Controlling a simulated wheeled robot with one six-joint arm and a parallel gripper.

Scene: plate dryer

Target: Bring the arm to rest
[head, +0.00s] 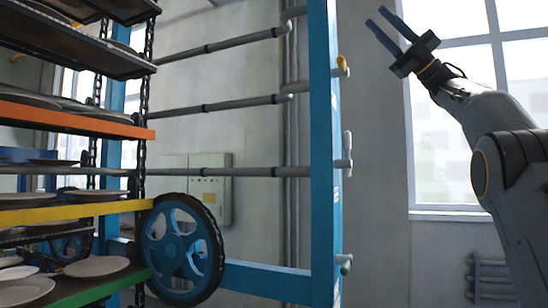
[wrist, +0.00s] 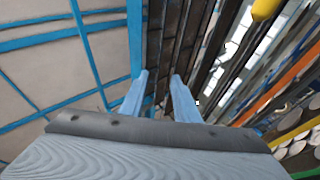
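My gripper (head: 382,29) is raised high at the upper right of the head view, in front of the window and the grey wall. Its two blue fingers point up and to the left with a gap between them. In the wrist view the two fingers (wrist: 159,84) stand apart with nothing between them. The gripper touches nothing and is clear of the rack and the blue frame.
A shelf rack with plates stands at the left, with an orange shelf (head: 70,121), a yellow shelf (head: 75,212) and a green shelf (head: 100,288). A blue handwheel (head: 181,249) and a blue post (head: 324,150) stand between the rack and my arm.

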